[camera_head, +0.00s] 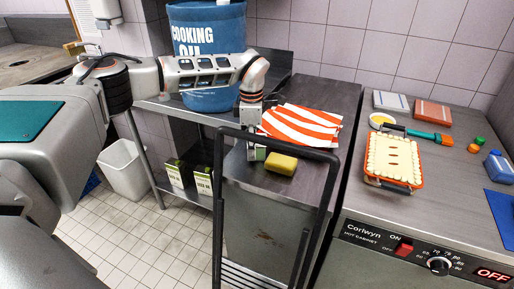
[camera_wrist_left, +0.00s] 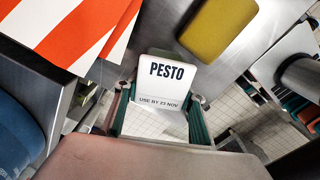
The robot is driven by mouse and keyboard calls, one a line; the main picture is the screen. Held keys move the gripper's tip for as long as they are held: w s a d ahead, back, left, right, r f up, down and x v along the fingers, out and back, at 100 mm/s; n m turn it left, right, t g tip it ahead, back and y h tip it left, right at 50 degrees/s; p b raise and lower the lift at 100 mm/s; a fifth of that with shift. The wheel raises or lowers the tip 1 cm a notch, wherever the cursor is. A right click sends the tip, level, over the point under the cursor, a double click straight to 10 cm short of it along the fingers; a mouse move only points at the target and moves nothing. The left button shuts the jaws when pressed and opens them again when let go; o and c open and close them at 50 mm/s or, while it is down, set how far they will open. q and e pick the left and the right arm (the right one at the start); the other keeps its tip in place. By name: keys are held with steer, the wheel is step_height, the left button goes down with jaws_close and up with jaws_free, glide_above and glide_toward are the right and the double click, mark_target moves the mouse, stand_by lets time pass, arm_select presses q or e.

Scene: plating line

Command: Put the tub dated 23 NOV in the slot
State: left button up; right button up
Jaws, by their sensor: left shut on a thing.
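My left gripper (camera_head: 253,138) is shut on this tub and points down behind a black frame in the head view. A small pale and green part of the tub (camera_head: 257,153) shows below the fingers. Whether its base touches anything is hidden. My right gripper is in neither view. I cannot make out a slot for certain in either view.
A yellow sponge (camera_head: 281,164) lies just right of the gripper, and a striped cloth (camera_head: 300,125) lies behind. The black frame (camera_head: 275,138) stands in front. A blue cooking oil bucket (camera_head: 208,75) is behind the arm. A filled orange tray (camera_head: 393,162) sits on the right counter.

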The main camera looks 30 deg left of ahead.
arm_select(q)
steer(key=shift+r, duration=0.15)
steer(key=shift+c, duration=0.6)
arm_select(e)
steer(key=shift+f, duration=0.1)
arm_select(q)
steer(key=shift+r, duration=0.2)
step_height(320, 180, up, 19)
steer(key=p, duration=0.1)
steer(key=shift+r, duration=0.2)
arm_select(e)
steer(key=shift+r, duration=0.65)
